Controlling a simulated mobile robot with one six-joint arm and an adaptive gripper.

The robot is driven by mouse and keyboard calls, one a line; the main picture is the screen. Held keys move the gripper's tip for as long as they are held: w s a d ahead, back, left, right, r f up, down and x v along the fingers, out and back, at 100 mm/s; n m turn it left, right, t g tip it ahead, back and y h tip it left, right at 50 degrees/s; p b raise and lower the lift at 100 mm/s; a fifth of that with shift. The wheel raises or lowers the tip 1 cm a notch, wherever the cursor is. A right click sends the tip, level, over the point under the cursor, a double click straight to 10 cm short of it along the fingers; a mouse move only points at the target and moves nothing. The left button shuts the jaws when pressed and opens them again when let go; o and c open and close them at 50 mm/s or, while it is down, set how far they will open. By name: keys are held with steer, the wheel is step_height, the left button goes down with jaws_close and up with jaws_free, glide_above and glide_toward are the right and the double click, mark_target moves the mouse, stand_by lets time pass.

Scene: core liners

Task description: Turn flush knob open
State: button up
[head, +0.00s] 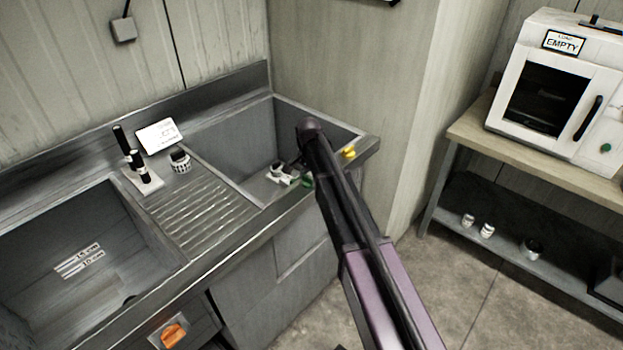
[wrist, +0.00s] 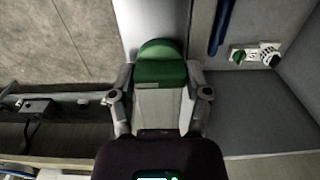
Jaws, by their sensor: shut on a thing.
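A green knob-like piece with a rounded top (wrist: 160,68) sits between my gripper's fingertips (wrist: 160,80) in the wrist view. My gripper is shut on it. In the head view my arm reaches over the front of the right sink basin, and a bit of green (head: 307,182) shows beside its end. The fingers are mostly hidden there. An orange knob (head: 174,335) on a pale plate sits on the cabinet front at lower left, apart from my gripper. I cannot tell from markings which knob is the flush knob.
The left basin (head: 75,265) and ribbed drainboard (head: 195,205) lie left of my arm. A small white fitting (head: 283,175) and a yellow piece (head: 348,152) are near my gripper. A white oven (head: 550,95) stands on the right bench. Floor between is clear.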

steer(key=shift+s, duration=0.15)
steer(key=n, duration=0.8)
steer(key=shift+n, duration=0.4)
steer(key=n, duration=0.4)
steer(key=shift+s+n, duration=0.1)
steer(key=shift+n, duration=2.4)
steer(key=o, duration=1.2)
steer(key=shift+c, duration=0.2)
